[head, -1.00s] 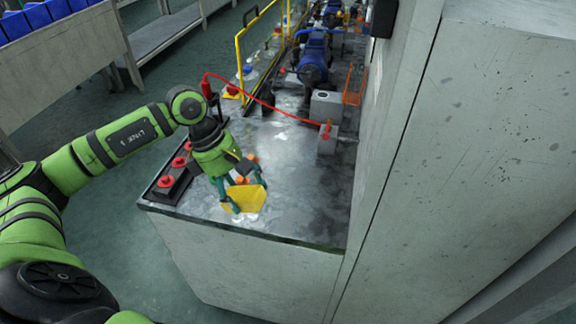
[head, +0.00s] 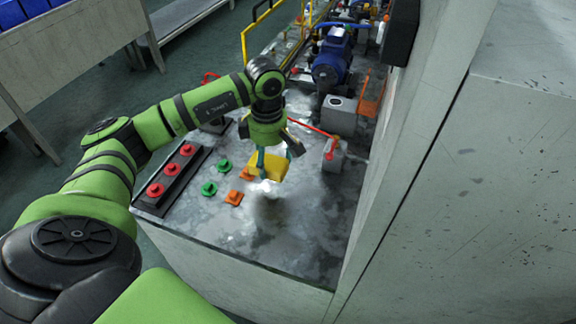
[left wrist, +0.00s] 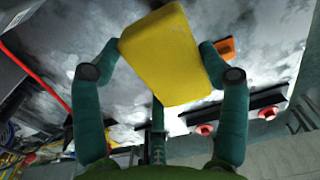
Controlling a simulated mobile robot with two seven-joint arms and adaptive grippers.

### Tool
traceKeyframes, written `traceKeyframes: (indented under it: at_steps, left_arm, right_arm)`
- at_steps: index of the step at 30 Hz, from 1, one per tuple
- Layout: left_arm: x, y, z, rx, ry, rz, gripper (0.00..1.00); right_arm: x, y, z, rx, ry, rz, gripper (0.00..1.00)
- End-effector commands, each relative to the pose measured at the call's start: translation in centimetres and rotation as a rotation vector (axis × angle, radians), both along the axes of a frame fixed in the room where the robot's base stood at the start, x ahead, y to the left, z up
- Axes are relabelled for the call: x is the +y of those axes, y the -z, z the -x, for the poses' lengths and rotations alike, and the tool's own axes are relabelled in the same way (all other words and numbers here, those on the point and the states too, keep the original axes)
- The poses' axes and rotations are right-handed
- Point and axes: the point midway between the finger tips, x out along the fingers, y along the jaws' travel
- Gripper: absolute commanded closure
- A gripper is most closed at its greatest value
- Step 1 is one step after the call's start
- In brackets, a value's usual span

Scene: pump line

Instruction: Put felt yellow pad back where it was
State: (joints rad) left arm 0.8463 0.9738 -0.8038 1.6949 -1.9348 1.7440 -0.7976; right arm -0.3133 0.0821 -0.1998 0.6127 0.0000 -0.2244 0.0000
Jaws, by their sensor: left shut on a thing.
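The yellow felt pad (head: 268,168) is held above the grey metal bench top (head: 285,225). My left gripper (head: 275,166) is shut on it, with the pad between its teal fingers. In the left wrist view the pad (left wrist: 165,55) fills the upper middle, with a finger on each side (left wrist: 160,52). It hides part of the bench below it. A bright white patch or object shows just under the pad in the head view, and I cannot tell which it is. My right gripper is in neither view.
A black strip with red knobs (head: 172,173) lies at the bench's left edge. Green (head: 209,188) and orange (head: 233,197) pieces lie beside it. Grey blocks (head: 339,112) and a blue motor (head: 332,62) stand behind. A tall grey cabinet (head: 500,190) bounds the right. The front bench is clear.

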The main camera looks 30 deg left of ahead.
Motion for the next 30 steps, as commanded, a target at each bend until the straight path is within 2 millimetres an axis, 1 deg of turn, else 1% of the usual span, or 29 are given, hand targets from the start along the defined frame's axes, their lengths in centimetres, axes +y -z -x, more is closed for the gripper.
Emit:
traceKeyframes:
  at_steps: [1, 3, 6, 9, 11, 13, 16, 19, 21, 29, 30]
  left_arm:
    - [-0.8, 0.4, -1.0, 0.001, 0.000, 0.005, 0.52]
    - [-1.5, 1.2, -2.1, 0.001, 0.001, 0.004, 0.52]
    - [-2.1, 2.1, -3.2, 0.000, -0.001, 0.003, 0.52]
    - [-2.4, 2.6, -3.7, -0.001, 0.000, 0.002, 0.52]
    - [-2.4, 2.9, -3.8, 0.001, 0.000, 0.002, 0.52]
    - [-2.4, 3.8, -3.7, 0.003, -0.001, 0.001, 0.52]
    - [-2.5, 5.3, -3.7, 0.003, -0.001, 0.003, 0.52]
    - [-2.4, 6.4, -3.8, 0.001, -0.001, 0.002, 0.52]
    - [-2.4, 6.7, -3.8, 0.000, 0.000, 0.001, 0.52]
    - [-2.4, 6.9, -3.8, -0.001, 0.000, 0.001, 0.52]
    - [-2.4, 6.9, -3.8, -0.001, 0.000, 0.001, 0.21]
  right_arm:
    - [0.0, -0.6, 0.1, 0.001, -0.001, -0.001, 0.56]
    - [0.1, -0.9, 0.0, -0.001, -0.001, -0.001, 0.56]
    - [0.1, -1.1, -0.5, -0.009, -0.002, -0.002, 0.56]
    - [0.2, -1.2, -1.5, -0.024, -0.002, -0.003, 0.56]
    - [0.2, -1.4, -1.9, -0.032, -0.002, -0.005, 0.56]
    - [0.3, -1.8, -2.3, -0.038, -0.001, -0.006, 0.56]
    - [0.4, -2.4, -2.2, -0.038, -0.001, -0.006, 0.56]
    - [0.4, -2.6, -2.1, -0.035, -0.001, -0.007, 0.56]
    - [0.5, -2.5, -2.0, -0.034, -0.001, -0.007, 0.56]
    - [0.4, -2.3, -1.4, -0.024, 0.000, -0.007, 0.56]
    - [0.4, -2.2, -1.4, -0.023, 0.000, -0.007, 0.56]
